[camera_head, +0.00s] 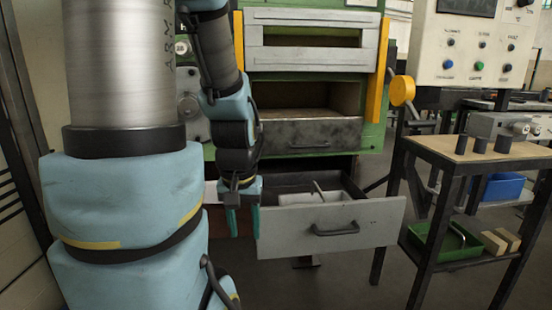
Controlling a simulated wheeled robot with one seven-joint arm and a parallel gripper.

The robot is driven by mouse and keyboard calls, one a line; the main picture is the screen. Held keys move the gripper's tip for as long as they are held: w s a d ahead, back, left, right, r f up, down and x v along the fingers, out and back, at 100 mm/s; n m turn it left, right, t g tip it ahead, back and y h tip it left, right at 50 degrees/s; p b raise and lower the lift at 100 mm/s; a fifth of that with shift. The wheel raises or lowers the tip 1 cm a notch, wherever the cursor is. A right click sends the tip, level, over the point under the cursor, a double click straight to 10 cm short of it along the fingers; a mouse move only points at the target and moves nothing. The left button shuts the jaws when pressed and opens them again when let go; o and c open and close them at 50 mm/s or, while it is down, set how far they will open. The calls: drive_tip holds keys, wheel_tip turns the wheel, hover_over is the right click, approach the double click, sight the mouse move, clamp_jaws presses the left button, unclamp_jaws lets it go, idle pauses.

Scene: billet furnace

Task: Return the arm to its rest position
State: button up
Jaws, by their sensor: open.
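My gripper (243,219) hangs pointing down at the left end of the open lower drawer (375,224), in front of the furnace. Its two teal fingers are apart with nothing seen between them. My arm (237,125) reaches down from the top of the picture, with its large upper part filling the left side. The drawer is pulled out and holds a pale block (310,197) and a thin metal piece beside it. The left end of the drawer is partly hidden behind my gripper.
The green furnace (375,135) has an open chamber above the drawer. To the right stands a table (465,150) with several dark cylinders, and a green tray (447,242) and wooden blocks (500,240) on its lower shelf.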

wheel_tip(320, 180, up, 12)
drive_tip(key=p, duration=1.1)
drive_tip(key=shift+r, duration=0.15)
drive_tip(key=shift+o, duration=0.2)
idle(0.9)
